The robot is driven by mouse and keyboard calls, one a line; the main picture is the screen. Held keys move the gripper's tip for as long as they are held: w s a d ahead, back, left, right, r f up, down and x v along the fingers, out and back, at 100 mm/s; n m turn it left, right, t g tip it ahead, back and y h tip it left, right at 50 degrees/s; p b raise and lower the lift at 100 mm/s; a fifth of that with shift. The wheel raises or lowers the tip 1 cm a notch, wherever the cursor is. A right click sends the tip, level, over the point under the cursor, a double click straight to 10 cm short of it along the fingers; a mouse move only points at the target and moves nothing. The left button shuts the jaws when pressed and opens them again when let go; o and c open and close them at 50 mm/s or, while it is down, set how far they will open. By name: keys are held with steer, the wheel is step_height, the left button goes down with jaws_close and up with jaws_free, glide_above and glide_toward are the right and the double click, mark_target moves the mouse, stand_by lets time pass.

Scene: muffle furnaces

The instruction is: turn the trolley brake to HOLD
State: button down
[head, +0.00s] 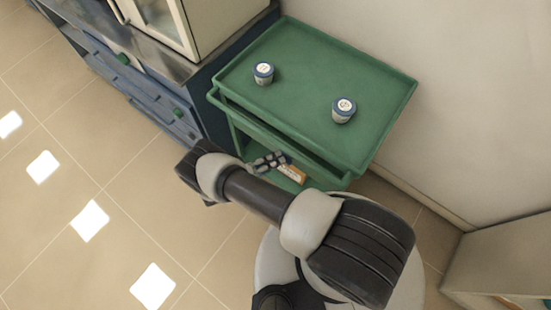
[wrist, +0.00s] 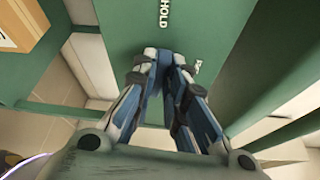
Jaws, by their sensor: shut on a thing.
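The green trolley (head: 395,85) stands against the wall in the head view. The wrist view shows its green panel (wrist: 215,25) up close, with the white word HOLD (wrist: 163,14) printed beyond my fingertips. A second white label (wrist: 197,68) sits to the right of the fingertips, partly hidden and unreadable. My gripper (wrist: 164,58) has its fingertips close together at this panel, shut on a small part that they cover, seemingly the brake lever. The lever's angle cannot be made out. In the head view my gripper (head: 270,161) is at the trolley's front, below its top tray.
Two small lidded jars (head: 263,73) (head: 344,110) stand on the trolley's top tray. An orange-and-white plate (head: 293,174) is near my gripper. A blue drawer cabinet (head: 150,95) adjoins the trolley at left. The tiled floor (head: 60,220) at left is clear.

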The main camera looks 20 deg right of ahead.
steer(key=shift+f+n+h, duration=0.15)
steer(key=shift+n+h, duration=0.15)
steer(key=shift+n, duration=0.5)
steer(key=c, duration=1.6)
jaws_free()
steer(key=v, duration=1.2)
